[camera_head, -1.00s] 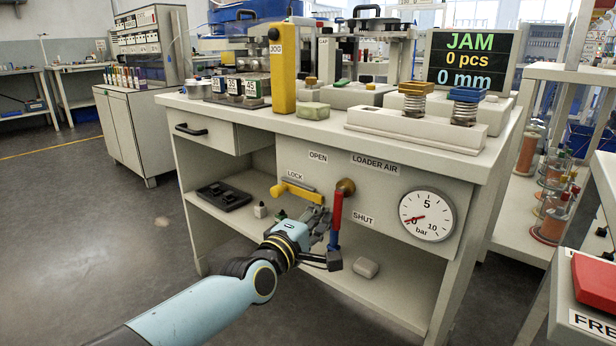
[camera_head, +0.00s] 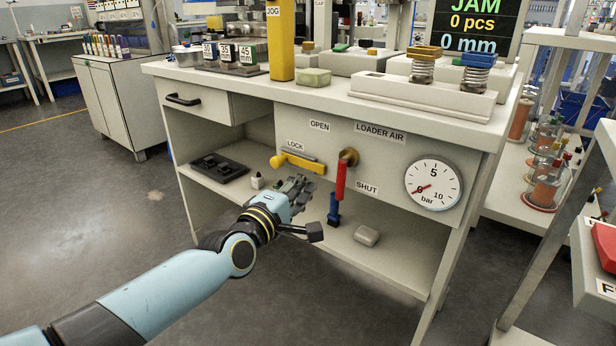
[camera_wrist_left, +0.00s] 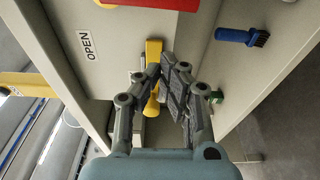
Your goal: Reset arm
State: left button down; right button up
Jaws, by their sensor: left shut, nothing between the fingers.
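My left gripper (camera_head: 298,190) is in front of the loader bench, left of the red lever handle (camera_head: 341,182) and apart from it. Its fingers are closed and empty, and they also show in the wrist view (camera_wrist_left: 172,72). The red lever hangs down from its brass pivot, near the SHUT label (camera_head: 367,188). The yellow lock handle (camera_head: 305,163) is just above the gripper and lies nearly level. In the wrist view the yellow handle (camera_wrist_left: 153,50) shows beyond the fingers; I cannot tell the gap. My right gripper is out of view.
A blue brush (camera_head: 334,210) and a pale block (camera_head: 367,236) are on the lower shelf (camera_head: 385,268), with a black tray (camera_head: 220,168) further left. The pressure gauge (camera_head: 433,188) reads near 0. The floor at left (camera_head: 90,235) is clear.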

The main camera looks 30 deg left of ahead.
pick_arm(q)
jog(key=s, duration=0.6)
jog(key=shift+s+p, duration=0.15)
jog(key=shift+p, duration=0.15)
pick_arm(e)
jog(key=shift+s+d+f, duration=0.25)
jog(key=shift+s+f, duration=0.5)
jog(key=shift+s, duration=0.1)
pick_arm(q)
jog(key=s+d+f+m+g+h, duration=0.15)
jog(key=s+f+m+g, duration=0.5)
jog(key=s+f, duration=0.9)
jog(key=s+d+f+m+g, duration=0.2)
jog(key=s+f+m+g, duration=0.45)
jog(key=s+f, duration=0.85)
jog(key=s+a+f+m+g+y, duration=0.2)
jog(key=s+f+m+g, duration=0.3)
jog(key=s, duration=0.4)
jog(key=s+r+m+p, duration=0.1)
jog(key=s+r+p, duration=0.4)
jog(key=s+p, duration=0.5)
jog(key=p, duration=0.3)
jog(key=shift+d+r+h, duration=0.15)
jog(key=shift+r+h, duration=0.05)
jog(key=shift+h, duration=0.15)
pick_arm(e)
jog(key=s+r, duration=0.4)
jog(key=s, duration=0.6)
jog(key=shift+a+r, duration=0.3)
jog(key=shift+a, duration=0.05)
